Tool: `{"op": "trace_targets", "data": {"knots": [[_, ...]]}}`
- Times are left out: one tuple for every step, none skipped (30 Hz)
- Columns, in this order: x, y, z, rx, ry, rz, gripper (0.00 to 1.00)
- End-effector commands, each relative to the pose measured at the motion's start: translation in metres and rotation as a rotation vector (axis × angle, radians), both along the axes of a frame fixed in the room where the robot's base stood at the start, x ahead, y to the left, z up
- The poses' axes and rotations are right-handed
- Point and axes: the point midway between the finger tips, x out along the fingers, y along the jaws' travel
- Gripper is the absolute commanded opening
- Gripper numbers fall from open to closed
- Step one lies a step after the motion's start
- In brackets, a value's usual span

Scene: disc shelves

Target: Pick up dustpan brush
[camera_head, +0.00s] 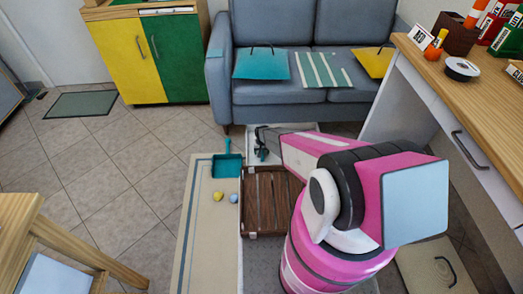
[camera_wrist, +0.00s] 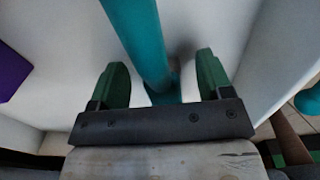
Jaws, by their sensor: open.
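A teal rod-like handle (camera_wrist: 142,40) runs down between my fingers in the wrist view; it appears to be the dustpan brush, but its bristles are not visible. My gripper (camera_wrist: 160,78) is open, with one green finger on each side of the handle and gaps between. In the head view my gripper (camera_head: 260,141) is over a white box (camera_head: 290,155) in front of the sofa. My arm hides much of the box. A teal dustpan (camera_head: 227,164) lies on the beige bench top (camera_head: 203,225), left of my gripper.
White walls (camera_wrist: 215,25) rise close around my fingers. A purple thing (camera_wrist: 12,68) is at the left. A brown wooden crate (camera_head: 268,195) stands beside the bench. A yellow ball (camera_head: 219,196) and a blue ball (camera_head: 233,198) lie on the bench. The sofa (camera_head: 290,112) is behind.

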Motion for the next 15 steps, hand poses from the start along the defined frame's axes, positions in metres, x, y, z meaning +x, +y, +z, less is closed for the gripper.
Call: {"op": "trace_targets", "data": {"knots": [[-0.0001,0.0,0.0003,0.0,0.0,0.0,0.72],[-0.0001,0.0,0.0003,0.0,0.0,0.0,0.69],[-0.0001,0.0,0.0003,0.0,0.0,0.0,0.56],[-0.0001,0.0,0.0004,0.0,0.0,0.0,0.46],[-0.0001,0.0,0.0004,0.0,0.0,0.0,0.37],[-0.0001,0.0,0.0005,0.0,0.0,0.0,0.23],[-0.0001,0.0,0.0005,0.0,0.0,0.0,0.16],[-0.0001,0.0,0.0005,0.0,0.0,0.0,0.16],[0.0,0.0,0.0006,0.0,0.0,0.0,0.16],[0.0,0.0,0.0006,0.0,0.0,0.0,0.16],[0.0,0.0,0.0006,0.0,0.0,0.0,0.16],[0.0,0.0,0.0007,0.0,0.0,0.0,0.16],[0.0,0.0,0.0007,0.0,0.0,0.0,0.16],[0.0,0.0,0.0007,0.0,0.0,0.0,0.16],[0.0,0.0,0.0009,0.0,0.0,0.0,0.16]]}}
